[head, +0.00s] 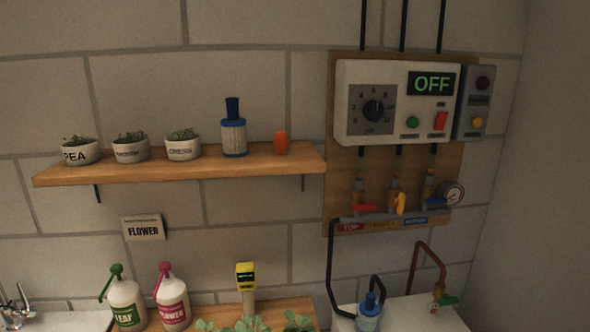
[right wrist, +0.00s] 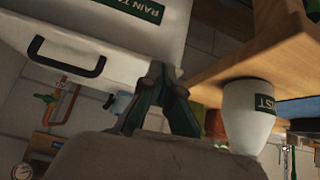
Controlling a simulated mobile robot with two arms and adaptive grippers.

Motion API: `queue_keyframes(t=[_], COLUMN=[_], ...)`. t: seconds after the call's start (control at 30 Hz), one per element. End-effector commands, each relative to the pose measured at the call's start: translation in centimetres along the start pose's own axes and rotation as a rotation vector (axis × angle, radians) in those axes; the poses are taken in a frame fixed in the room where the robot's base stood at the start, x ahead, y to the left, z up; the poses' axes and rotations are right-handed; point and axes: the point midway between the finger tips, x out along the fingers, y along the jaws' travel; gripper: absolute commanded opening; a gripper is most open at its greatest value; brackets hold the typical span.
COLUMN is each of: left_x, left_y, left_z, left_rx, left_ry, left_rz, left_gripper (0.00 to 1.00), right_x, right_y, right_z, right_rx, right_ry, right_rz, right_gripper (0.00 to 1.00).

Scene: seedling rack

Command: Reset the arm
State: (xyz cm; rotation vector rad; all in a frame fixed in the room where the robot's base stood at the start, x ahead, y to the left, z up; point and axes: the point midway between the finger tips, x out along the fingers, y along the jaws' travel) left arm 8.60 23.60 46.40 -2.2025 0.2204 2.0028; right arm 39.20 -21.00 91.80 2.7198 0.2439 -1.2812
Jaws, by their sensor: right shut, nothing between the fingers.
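My right gripper (right wrist: 159,76) shows in the right wrist view, its dark fingers drawn together with nothing between them. It is in front of a white box with a black handle (right wrist: 66,58) and a green label reading "RAIN T", the rest cut off. A white cup-like vessel (right wrist: 248,115) with a dark label ending in "ST" is to the right of the fingers, apart from them. Neither gripper shows in the head view, and my left gripper is in no frame.
A control box (head: 396,103) reading OFF hangs above valves.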

Motion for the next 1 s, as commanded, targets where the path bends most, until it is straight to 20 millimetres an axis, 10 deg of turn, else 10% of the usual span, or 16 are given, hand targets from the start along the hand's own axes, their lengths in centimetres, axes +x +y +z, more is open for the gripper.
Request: queue_keyframes(t=[0.43, 1.0], left_x=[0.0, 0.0], left_y=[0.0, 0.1], left_z=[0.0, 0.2], left_rx=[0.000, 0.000], left_ry=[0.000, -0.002], left_rz=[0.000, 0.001], left_gripper=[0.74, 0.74], right_x=[-5.9, 8.9], right_y=[-3.2, -4.0], right_z=[11.8, 21.8], right_rx=[0.038, 0.027], right_ry=[-0.390, -0.456], right_rz=[0.006, -0.008], right_gripper=[0.00, 0.00])
